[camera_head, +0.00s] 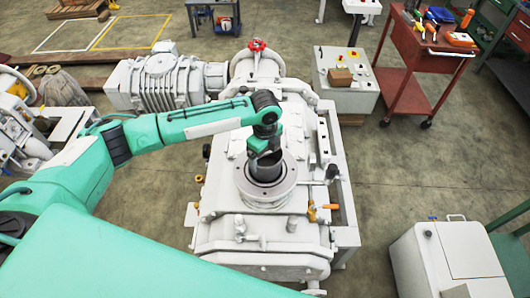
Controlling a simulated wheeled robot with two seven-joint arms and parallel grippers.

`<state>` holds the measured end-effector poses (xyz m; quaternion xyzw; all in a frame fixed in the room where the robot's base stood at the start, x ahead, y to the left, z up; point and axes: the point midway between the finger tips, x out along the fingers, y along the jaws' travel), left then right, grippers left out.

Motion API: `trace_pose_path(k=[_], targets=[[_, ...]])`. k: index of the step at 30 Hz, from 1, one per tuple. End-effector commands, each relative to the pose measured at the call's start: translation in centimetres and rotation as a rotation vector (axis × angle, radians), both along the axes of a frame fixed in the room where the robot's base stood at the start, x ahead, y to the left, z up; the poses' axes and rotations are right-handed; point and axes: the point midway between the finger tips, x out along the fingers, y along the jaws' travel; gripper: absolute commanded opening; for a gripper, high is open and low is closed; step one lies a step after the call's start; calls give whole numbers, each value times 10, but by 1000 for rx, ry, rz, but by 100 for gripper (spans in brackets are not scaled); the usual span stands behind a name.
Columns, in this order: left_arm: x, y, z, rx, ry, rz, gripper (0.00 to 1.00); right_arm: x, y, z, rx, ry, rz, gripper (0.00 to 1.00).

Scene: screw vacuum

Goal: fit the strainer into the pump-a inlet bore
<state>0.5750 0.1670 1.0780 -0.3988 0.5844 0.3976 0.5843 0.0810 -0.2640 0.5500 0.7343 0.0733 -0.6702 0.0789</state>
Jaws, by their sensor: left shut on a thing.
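The pump-a inlet bore has a round pale grey flange (284,188) on top of the white pump (222,205), in the middle of the view. The strainer (265,171) is a dark cylinder seen at the bore's opening, inside the flange ring. My left gripper (264,154) is right above it, pointing down and shut on its upper end. The strainer's lower part is hidden, so I cannot tell how deep it sits. My right gripper is not in view.
A grey control box (345,85) and a red tool cart (412,50) are at the back right. A pale cabinet (450,260) stands front right. Floor between is clear.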

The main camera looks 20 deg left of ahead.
Motion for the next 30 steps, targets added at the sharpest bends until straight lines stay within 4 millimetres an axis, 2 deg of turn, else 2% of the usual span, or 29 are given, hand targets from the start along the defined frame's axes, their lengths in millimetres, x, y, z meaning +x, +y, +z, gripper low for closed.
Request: trace_pose_path(k=[30], targets=[[0,0,-26,-1,0,-1,62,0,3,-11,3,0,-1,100]])
